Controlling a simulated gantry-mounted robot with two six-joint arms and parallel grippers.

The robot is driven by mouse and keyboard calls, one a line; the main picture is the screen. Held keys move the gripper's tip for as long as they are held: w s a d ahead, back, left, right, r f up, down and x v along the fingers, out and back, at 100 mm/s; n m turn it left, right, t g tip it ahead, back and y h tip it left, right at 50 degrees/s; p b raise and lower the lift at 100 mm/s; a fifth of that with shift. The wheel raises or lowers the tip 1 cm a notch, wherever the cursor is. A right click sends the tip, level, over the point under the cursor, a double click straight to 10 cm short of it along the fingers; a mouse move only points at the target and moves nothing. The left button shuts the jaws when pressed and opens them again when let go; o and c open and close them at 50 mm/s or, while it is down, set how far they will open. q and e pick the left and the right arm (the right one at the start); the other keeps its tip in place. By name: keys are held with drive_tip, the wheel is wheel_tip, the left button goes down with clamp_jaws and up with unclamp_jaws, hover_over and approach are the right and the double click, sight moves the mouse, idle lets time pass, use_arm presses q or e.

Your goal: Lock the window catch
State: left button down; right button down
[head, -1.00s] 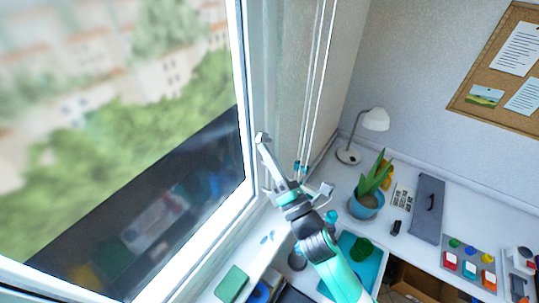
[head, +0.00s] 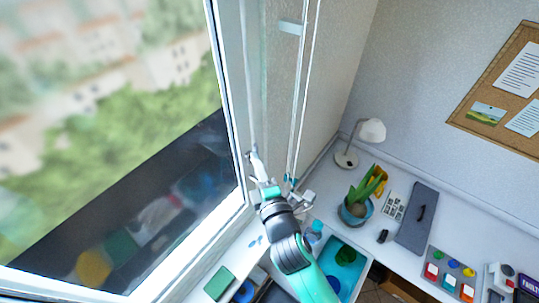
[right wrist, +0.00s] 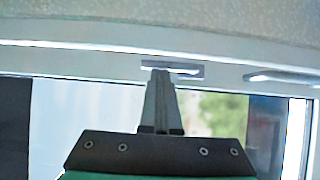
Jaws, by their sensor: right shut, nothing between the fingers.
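My right gripper (head: 256,158) is shut and empty, up against or very near the right side of the window frame (head: 232,140). In the right wrist view my shut fingers (right wrist: 160,82) reach up to a pale rail with a slotted plate (right wrist: 188,69). The tips overlap the plate's left part; I cannot tell if they touch. A pale lever-like bar (right wrist: 275,76), perhaps the window catch, sits on the same rail to the right of the fingers. In the head view the catch is not clear beside my gripper. My left gripper is out of view.
Pale cords or rods (head: 303,90) hang right of the gripper. A white lamp (head: 370,131), a potted plant (head: 355,212), a teal tray (head: 350,262) and a grey case (head: 418,220) stand on the desk. A green block (head: 219,284) lies on the sill.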

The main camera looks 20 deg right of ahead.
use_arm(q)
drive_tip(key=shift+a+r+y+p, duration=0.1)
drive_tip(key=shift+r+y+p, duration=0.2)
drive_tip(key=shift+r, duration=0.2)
use_arm(e)
drive_tip(key=shift+r, duration=0.1)
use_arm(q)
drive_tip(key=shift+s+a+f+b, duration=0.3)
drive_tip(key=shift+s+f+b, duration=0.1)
use_arm(e)
drive_tip(key=s+a, duration=0.3)
drive_tip(key=s, duration=0.9)
drive_tip(key=shift+s+a, duration=0.15)
drive_tip(key=shift+s, duration=0.2)
drive_tip(key=shift+m, duration=0.3)
